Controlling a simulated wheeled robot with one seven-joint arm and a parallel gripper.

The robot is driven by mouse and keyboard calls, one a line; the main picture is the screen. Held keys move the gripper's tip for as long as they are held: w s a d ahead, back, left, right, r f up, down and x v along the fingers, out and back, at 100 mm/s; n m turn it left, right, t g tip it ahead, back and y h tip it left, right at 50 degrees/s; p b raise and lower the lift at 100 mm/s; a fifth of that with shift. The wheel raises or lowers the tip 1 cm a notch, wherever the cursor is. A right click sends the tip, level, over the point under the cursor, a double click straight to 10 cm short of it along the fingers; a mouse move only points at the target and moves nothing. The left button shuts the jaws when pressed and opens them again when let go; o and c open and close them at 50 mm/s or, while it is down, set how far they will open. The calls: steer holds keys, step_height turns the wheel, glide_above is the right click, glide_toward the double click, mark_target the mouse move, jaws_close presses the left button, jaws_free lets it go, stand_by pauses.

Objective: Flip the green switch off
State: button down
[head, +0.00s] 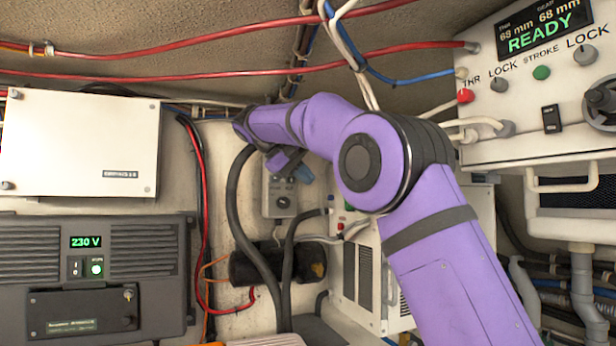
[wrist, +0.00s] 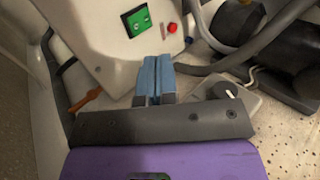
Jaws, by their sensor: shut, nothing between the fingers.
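The wrist view shows a green plate with a small switch (wrist: 137,20) on a white box (wrist: 95,35), cut off by the top edge. A red button (wrist: 172,28) sits just right of it. My gripper (wrist: 157,62) has its blue fingers together and empty. The fingertips are just below the green plate in the picture, with a gap; their depth is unclear. In the head view my gripper (head: 304,174) is by a grey wall box, partly behind my purple arm. The white box (head: 370,275) shows there too, but my arm hides much of it and the green plate cannot be made out clearly.
A grey box with a knob (head: 282,203) and a black cylinder with thick hoses (head: 258,266) are near my gripper. A control panel (head: 545,110) with a green knob (head: 541,72) is upper right.

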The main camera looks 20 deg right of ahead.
steer(key=d+f, duration=0.4)
steer(key=d, duration=0.5)
steer(key=shift+d+f, duration=0.15)
steer(key=shift+d, duration=0.05)
steer(key=shift+d, duration=0.1)
steer(key=shift+d, duration=0.2)
steer(key=shift+r, duration=0.25)
steer(key=shift+r, duration=0.65)
